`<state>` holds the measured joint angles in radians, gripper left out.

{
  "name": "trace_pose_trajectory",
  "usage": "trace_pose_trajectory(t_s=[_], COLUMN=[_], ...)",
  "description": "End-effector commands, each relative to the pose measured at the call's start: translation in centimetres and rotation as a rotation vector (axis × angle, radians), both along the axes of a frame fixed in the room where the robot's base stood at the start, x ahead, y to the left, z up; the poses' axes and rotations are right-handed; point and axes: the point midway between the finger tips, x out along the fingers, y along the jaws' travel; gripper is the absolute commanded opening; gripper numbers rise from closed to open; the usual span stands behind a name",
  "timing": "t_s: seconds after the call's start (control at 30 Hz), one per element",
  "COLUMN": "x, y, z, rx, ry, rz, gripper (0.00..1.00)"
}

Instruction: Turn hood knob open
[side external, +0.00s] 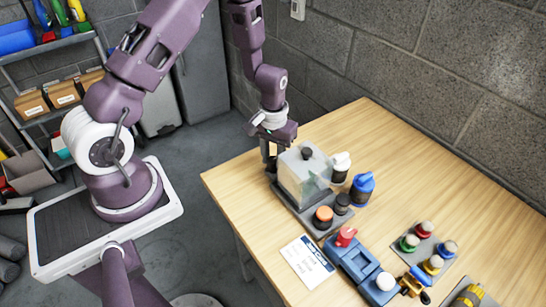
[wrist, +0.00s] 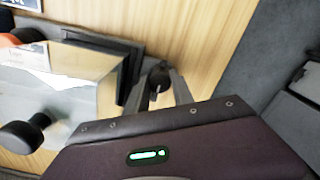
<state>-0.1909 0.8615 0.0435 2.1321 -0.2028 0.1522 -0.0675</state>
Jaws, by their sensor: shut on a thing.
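The hood is a clear box (side external: 303,180) on a grey base plate on the wooden table, with a black knob on its top (side external: 307,153). In the wrist view the hood (wrist: 75,58) is at the left, and its top knob (wrist: 20,136) stands free of my fingers. My gripper (side external: 271,162) points down at the hood's left side. In the wrist view my gripper (wrist: 159,88) is shut on a dark round knob (wrist: 158,76) beside the hood. How that knob joins the hood is hidden.
A white-capped bottle (side external: 340,165) and blue-capped jar (side external: 361,189) stand right of the hood. An orange-lidded jar (side external: 323,216) and dark jar (side external: 342,203) are in front. A blue block (side external: 357,261), white card (side external: 307,260) and several coloured buttons lie nearer. A block wall stands behind.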

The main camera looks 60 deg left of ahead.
Motion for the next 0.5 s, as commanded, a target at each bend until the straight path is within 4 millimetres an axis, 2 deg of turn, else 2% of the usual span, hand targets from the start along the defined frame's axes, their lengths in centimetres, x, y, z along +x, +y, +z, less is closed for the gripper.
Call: trace_pose_trajectory(t_s=[0.23, 0.27, 0.3, 0.37, 0.5], x=[0.13, 0.13, 0.12, 0.10, 0.06], y=[0.01, 0.01, 0.01, 0.01, 0.00], z=[0.08, 0.08, 0.07, 0.06, 0.03], rx=[0.001, 0.001, 0.001, 0.001, 0.000], ry=[-0.004, -0.003, -0.003, -0.003, -0.001], rz=[0.001, 0.001, 0.001, 0.000, 0.000], gripper=[0.00, 0.34, 0.42, 0.50, 0.50])
